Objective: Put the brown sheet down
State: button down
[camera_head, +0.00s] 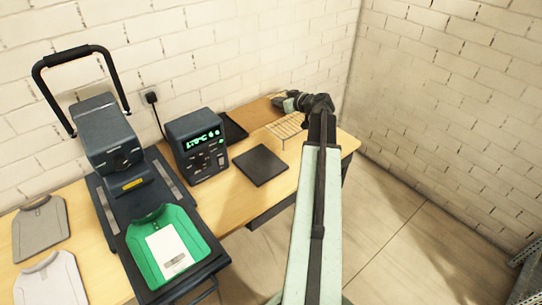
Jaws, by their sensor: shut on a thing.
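My gripper (284,101) is at the back right of the table, close to the wall, at the end of my outstretched arm. The gripper is just behind and above a wire rack (285,128). I cannot tell whether the sheet touches the table or the rack.
A heat press (112,140) holds a green garment (195,232) with a white sheet (168,250) on it. A control box (196,146), a black tray (234,128) and a dark pad (261,166) stand nearby. Grey garments (40,228) lie left. Bare wood surrounds the dark pad.

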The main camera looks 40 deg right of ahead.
notch_tip(320, 180, down, 27)
jog(key=b, duration=2.6)
jog(key=shift+f, duration=0.1)
jog(key=shift+r+p, duration=0.25)
jog(key=shift+p, duration=0.05)
jog(key=shift+f, duration=0.2)
jog(key=c, duration=1.6)
grip_release()
jog(key=shift+r, duration=0.1)
